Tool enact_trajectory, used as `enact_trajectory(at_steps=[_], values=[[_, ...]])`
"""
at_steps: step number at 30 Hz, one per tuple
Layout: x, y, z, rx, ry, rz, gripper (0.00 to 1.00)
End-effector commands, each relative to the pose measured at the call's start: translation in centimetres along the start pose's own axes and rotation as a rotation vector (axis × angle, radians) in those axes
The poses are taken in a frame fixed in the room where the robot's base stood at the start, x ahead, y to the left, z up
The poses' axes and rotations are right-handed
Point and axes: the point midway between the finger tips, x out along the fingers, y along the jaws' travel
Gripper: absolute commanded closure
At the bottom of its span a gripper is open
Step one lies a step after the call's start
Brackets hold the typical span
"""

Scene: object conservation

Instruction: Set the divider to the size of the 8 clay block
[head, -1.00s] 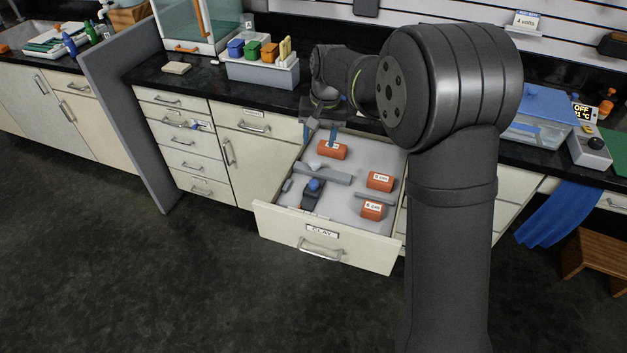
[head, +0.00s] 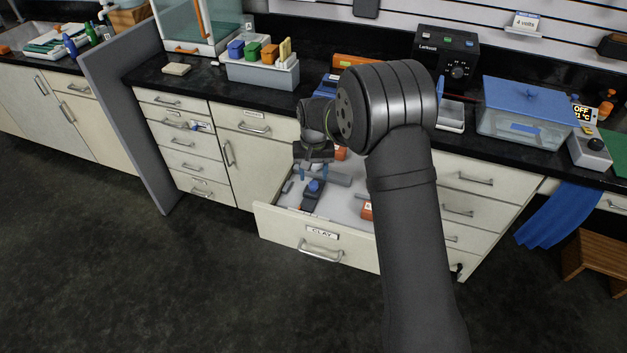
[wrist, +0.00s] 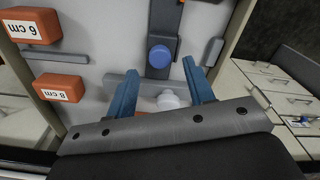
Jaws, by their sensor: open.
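The open clay drawer (head: 275,215) holds a dark, long piece with a round blue knob (head: 314,186), which I take as the divider. The blue knob also shows in the wrist view (wrist: 161,56), with a grey crossbar (wrist: 125,82) beside it. The orange 8 cm block (wrist: 60,88) lies left in the wrist view; my arm hides it in the head view. My gripper (head: 316,173) is open and empty, pointing down above the drawer. Its blue fingertips (wrist: 160,67) are either side of the knob's near side in the wrist view; their height above it is unclear.
The orange 6 cm block (wrist: 32,25) lies beyond the 8 cm block, with a thin grey bar (wrist: 55,58) between them. Another orange block (head: 340,153) is partly hidden at the drawer's back. A white round piece (wrist: 168,99) lies between my fingers in view. Drawer walls surround these things.

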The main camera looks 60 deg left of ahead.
Motion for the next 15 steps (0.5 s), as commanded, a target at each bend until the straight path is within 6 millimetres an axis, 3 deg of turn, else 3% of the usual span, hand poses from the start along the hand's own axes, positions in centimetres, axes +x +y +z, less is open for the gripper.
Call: enact_trajectory(at_steps=[6,15], values=[[2.9,0.0,0.0,0.0,-0.001,0.0,0.52],[3.6,0.0,0.0,0.0,0.001,-0.001,0.52]])
